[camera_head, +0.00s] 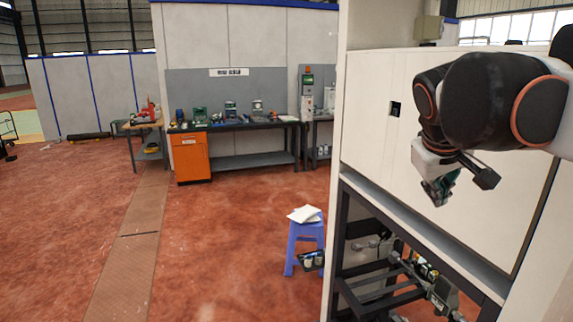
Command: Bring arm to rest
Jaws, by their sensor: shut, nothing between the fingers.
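My arm (495,100) reaches in from the right edge, its dark links with orange rings bent in front of the large white cabinet (375,145). My gripper (440,190) hangs from the arm's end, pointing down, in front of the cabinet's white panel. It is shut and nothing shows between its fingers. The fingers are small and dark here, so their detail is hard to see.
A dark frame with pipe fittings (385,265) stands below the cabinet's panel. A blue stool (303,240) with white papers is left of it. A workbench (240,127) with tools and an orange drawer unit (189,157) stand behind.

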